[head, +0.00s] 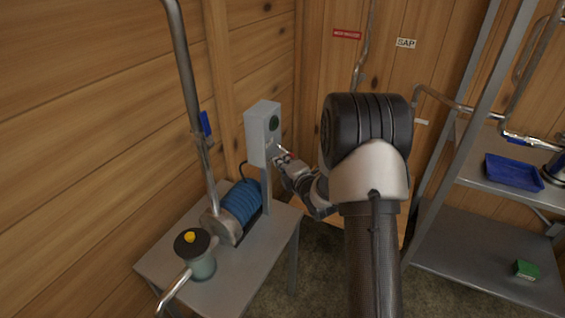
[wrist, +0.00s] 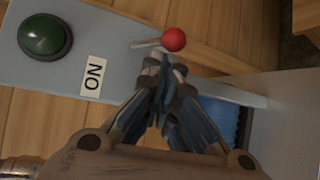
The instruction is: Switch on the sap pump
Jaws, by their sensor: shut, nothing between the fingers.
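The grey switch box (head: 257,137) stands on a post above the pump table. It carries a dark green round lamp or button (wrist: 45,36), an "ON" label (wrist: 94,76) and a short metal lever with a red ball knob (wrist: 173,40). The sap pump (head: 240,203), with a blue ribbed motor, sits on the table below the box. My gripper (wrist: 164,66) is shut and empty. In the wrist view its fingertips are just beside the lever and red knob; I cannot tell whether they touch. In the head view my gripper (head: 283,160) is at the box's right face.
A steel pipe rises at the left. A metal shelf (head: 480,260) at the right holds a blue tray (head: 513,172) and a green box (head: 526,269). Wooden walls stand close behind.

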